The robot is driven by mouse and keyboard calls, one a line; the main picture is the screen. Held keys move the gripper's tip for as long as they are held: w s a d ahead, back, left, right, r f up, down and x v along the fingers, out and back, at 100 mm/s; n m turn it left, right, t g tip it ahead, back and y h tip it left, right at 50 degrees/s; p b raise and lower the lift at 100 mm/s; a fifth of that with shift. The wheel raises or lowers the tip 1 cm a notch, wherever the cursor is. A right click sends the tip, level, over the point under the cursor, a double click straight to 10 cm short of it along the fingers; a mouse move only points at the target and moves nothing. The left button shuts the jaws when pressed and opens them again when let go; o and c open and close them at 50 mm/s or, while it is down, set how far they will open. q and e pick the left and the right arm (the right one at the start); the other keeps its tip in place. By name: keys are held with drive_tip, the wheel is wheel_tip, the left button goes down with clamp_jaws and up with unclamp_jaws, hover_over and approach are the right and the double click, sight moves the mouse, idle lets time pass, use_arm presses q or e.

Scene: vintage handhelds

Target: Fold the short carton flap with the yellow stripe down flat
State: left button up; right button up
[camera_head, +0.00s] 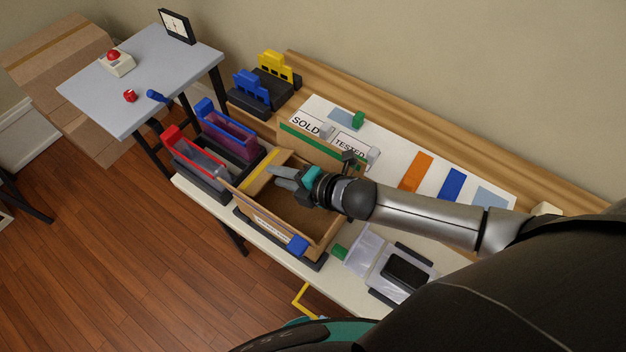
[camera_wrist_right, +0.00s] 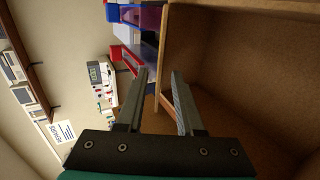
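The open carton (camera_head: 331,246) sits on the bench with its brown inside showing. Its short flap with the yellow stripe (camera_head: 261,174) is at the carton's left end, beside the bins; its exact tilt is hard to tell. My right gripper (camera_head: 276,178) is over the carton, its fingertips close to the striped flap; contact cannot be told. In the right wrist view the two fingers (camera_wrist_right: 159,72) stand apart. A cardboard edge (camera_wrist_right: 163,40) runs between them in the picture, and the yellow stripe does not show there. My left gripper is not in view.
A red bin (camera_head: 195,165) and a purple-blue bin (camera_head: 228,133) stand left of the carton. A sorting mat (camera_head: 388,160) lies behind it. A blue block (camera_head: 298,244) is at its front edge. A dark handheld on a clear bag (camera_head: 405,268) lies to the right.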

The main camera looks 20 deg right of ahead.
drive_tip(key=p+v, duration=0.1)
drive_tip(key=v, duration=1.2)
drive_tip(key=shift+s, duration=0.15)
drive_tip(key=shift+c, duration=0.3)
